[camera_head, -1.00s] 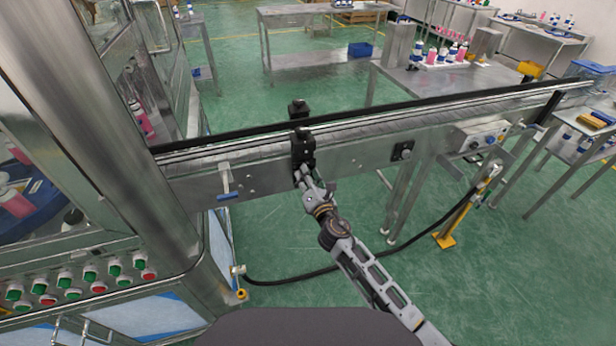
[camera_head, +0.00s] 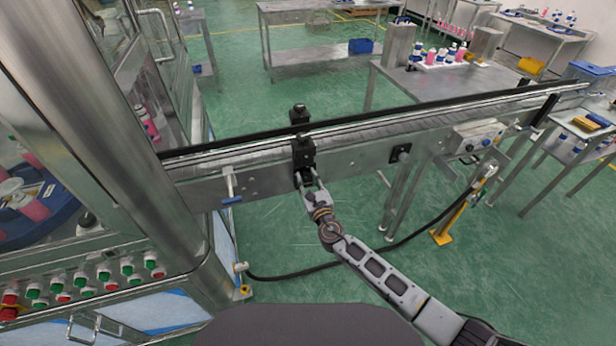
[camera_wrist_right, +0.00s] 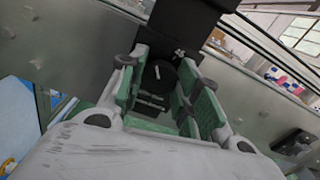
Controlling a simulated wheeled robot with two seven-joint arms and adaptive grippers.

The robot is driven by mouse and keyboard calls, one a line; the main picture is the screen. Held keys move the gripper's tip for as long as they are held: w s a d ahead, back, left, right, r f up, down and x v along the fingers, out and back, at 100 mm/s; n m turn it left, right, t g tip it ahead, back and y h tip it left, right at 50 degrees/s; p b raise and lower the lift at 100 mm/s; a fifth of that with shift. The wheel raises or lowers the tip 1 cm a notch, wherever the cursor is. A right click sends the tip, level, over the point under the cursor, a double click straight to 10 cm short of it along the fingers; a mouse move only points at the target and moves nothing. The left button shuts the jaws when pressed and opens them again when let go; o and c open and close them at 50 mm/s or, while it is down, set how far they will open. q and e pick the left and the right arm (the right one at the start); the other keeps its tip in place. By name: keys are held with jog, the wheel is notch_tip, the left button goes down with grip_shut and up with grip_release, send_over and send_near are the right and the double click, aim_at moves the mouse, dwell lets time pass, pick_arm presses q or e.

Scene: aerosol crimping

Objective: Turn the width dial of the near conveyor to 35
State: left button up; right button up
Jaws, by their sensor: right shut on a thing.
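The near conveyor (camera_head: 245,165) runs across the head view from the steel machine at left toward the upper right. A black adjuster block (camera_head: 303,150) sits on its front side. My right gripper (camera_head: 309,186) reaches the block's lower front from below. In the right wrist view, the round black width dial (camera_wrist_right: 159,74) with a small white mark lies between the green-padded fingers of my right gripper (camera_wrist_right: 163,92), which are closed on it. I cannot read a number on it. The left gripper is out of view.
The machine's steel post (camera_head: 110,130) and button panel (camera_head: 85,282) are at left. A control box (camera_head: 474,138) hangs under the conveyor at right. A black cable (camera_head: 340,266) loops above the green floor. A table (camera_head: 425,82) with bottles stands behind.

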jog(key=shift+r+n+p, duration=0.15)
jog(key=shift+n+p, duration=0.4)
jog(key=shift+n, duration=0.45)
jog(key=n+p, duration=0.2)
jog(key=shift+n, duration=0.3)
jog(key=n+p, duration=0.1)
jog(key=n, duration=0.1)
jog(key=shift+n, duration=0.3)
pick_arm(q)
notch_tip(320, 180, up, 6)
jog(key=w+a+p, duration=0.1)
pick_arm(e)
jog(key=shift+a+f+n, duration=0.1)
jog(key=shift+f+n, duration=0.1)
jog(key=shift+n, duration=0.7)
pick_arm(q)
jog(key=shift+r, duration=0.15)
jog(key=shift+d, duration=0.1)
pick_arm(e)
jog(key=o, duration=1)
